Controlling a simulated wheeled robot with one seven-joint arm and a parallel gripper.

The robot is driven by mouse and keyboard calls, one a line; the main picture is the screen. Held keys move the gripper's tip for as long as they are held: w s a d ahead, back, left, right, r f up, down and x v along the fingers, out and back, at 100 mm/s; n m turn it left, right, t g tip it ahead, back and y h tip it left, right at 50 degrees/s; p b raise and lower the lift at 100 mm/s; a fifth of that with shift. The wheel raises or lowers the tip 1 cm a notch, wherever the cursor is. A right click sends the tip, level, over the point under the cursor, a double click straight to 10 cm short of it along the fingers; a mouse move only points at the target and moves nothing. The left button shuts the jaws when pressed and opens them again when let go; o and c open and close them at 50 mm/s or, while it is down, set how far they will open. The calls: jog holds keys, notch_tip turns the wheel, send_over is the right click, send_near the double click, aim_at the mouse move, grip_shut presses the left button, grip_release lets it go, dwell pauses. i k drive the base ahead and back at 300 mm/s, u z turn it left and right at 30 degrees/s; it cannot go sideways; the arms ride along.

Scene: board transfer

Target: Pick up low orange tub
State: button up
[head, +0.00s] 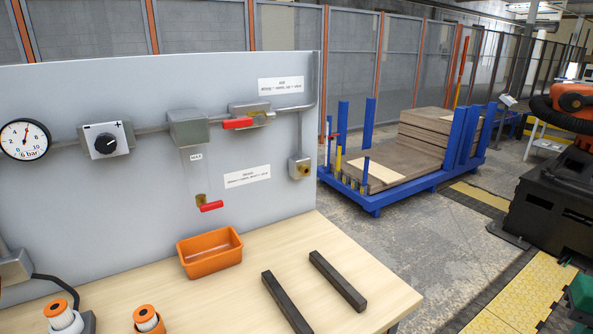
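The low orange tub (211,264) stands upright on the light wooden bench top (230,297), close to the grey panel behind it. It is an open, shallow rectangular container, and the part of its inside that shows looks empty. Nothing covers it in the head view. My gripper is not in this view.
Two dark bars (337,281) lie on the bench right of the tub. Two white-and-orange bottles (147,319) stand front left. The grey panel (120,200) carries a gauge (24,139), a knob box (106,140) and red-handled valves (211,206). Bench around the tub's front is clear.

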aim_at(205, 254)
jog(key=u, duration=2.55)
jog(key=k, duration=0.75)
jog(key=z, duration=1.35)
jog(key=i, duration=0.55)
jog(key=z, duration=0.05)
